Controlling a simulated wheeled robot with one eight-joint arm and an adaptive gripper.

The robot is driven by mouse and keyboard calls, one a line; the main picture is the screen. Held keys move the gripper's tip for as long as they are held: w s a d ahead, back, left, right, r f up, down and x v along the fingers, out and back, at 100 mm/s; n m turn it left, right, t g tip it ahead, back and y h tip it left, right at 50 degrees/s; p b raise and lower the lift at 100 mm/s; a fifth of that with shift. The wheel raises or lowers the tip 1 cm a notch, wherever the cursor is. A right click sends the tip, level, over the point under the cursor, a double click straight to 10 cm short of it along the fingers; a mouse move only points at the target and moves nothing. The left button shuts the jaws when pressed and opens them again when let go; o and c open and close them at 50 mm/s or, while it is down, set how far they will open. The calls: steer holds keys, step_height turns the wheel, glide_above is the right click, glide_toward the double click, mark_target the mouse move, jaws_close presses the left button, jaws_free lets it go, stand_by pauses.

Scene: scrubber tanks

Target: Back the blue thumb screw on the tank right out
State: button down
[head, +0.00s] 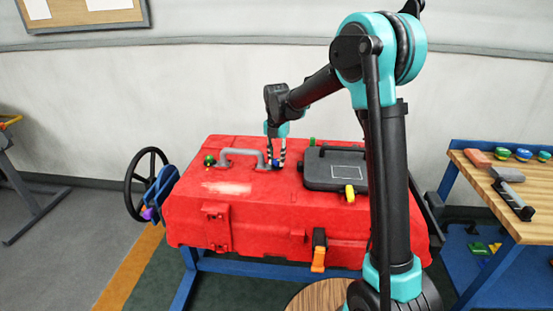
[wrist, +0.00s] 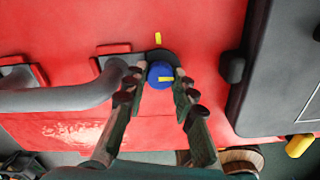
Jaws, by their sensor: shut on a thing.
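The red tank (head: 240,215) rests on a blue stand. The blue thumb screw (head: 276,163) is on its top, just right of the grey pipe handle. My gripper (head: 276,160) points down from above, with one finger on each side of the screw. In the wrist view my gripper (wrist: 161,82) is shut on the blue screw. Whether the screw has risen from the tank cannot be told.
The grey pipe handle (head: 240,153) stands close left of the screw. A dark lid (head: 335,170) with a yellow catch lies to its right. A green knob (head: 209,160) is at the tank's left. A wooden bench (head: 495,190) with tools stands at right.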

mark_target(276, 160)
stand_by(0.3)
steer(key=c, duration=1.2)
jaws_free()
step_height(276, 160, up, 12)
